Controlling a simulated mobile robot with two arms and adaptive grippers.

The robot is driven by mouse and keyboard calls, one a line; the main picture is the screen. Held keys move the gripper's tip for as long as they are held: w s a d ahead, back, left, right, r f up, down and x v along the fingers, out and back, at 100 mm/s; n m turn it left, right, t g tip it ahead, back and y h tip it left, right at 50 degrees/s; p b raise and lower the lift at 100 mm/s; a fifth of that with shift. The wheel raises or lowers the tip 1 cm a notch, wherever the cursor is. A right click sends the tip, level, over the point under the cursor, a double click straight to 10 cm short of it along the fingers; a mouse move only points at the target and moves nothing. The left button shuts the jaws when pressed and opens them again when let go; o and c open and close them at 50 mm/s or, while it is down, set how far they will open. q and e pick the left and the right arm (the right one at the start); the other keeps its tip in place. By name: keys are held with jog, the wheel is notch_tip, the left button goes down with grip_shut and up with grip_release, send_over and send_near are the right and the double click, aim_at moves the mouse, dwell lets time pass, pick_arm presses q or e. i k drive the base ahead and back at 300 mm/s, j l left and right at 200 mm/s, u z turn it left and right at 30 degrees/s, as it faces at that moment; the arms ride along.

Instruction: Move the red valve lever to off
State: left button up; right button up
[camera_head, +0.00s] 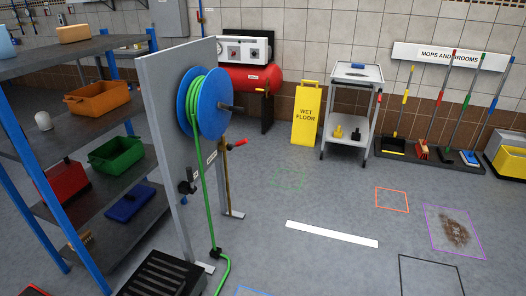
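The red valve lever (237,143) is small and shows just right of the grey upright panel (165,105). It sticks out to the right, tilted slightly upward, at the upper part of a thin brass-coloured pipe (227,180). The valve body is small and partly hidden behind the panel edge and the green hose, and any off marking is too small to read. A blue hose reel (214,105) with green hose (203,190) is mounted on the panel above and left of the lever. Neither of my grippers is in view.
A blue-post shelf (50,185) with bins stands left. A dark slatted item (160,275) and hose lie at the panel's foot. A red tank (250,78), yellow wet-floor sign (307,115) and cart (350,110) stand behind. The floor right of the panel is mostly open.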

aim_at(245, 140)
jog(key=i+l+u, duration=0.4)
jog(key=i+l, duration=0.15)
jog(key=l, duration=0.15)
jog(key=i+u, duration=0.1)
jog(key=u, duration=0.45)
